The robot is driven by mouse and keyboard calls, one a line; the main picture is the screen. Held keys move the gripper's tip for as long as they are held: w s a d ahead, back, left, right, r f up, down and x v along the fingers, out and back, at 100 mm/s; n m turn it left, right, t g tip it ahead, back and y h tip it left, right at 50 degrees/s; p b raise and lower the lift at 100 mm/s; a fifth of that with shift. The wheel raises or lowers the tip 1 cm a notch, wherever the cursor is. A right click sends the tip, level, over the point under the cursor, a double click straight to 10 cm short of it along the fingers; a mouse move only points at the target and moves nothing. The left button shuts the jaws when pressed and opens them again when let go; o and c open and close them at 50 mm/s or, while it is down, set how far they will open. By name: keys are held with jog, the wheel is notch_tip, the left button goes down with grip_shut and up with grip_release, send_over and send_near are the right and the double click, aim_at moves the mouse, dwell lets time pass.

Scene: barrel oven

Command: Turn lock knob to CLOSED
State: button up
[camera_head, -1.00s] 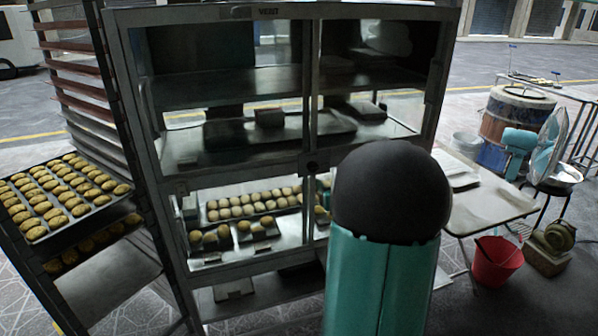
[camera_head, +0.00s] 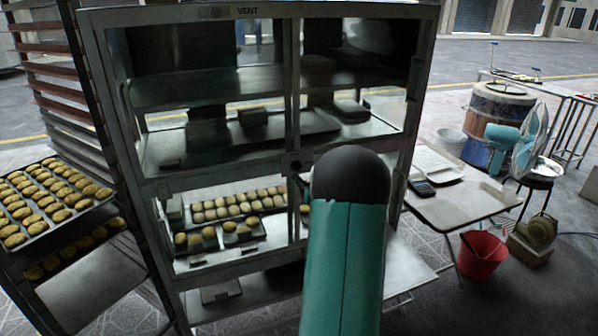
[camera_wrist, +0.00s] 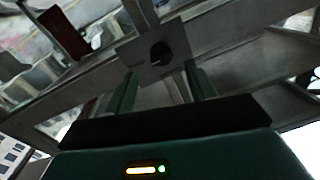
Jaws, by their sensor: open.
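The lock knob (camera_wrist: 160,53) is a small dark round knob on a square grey plate, ahead of my gripper in the wrist view. In the head view the knob (camera_head: 296,166) sits on the middle crossbar of the glass-fronted metal cabinet (camera_head: 205,186). My gripper (camera_wrist: 160,76) is open, its two green fingers apart and empty. The knob shows just beyond the fingertips, between them; I see no contact. Any marking on the plate is too small to read.
A rack with a tray of buns (camera_head: 55,205) stands close on the left. A folding table (camera_head: 465,205), a red bucket (camera_head: 482,258) and a teal fan (camera_head: 535,140) stand on the right. Trays of buns lie inside the cabinet.

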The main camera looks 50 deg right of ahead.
aim_at(299, 170)
jog(key=x, duration=0.6)
jog(key=c, duration=0.9)
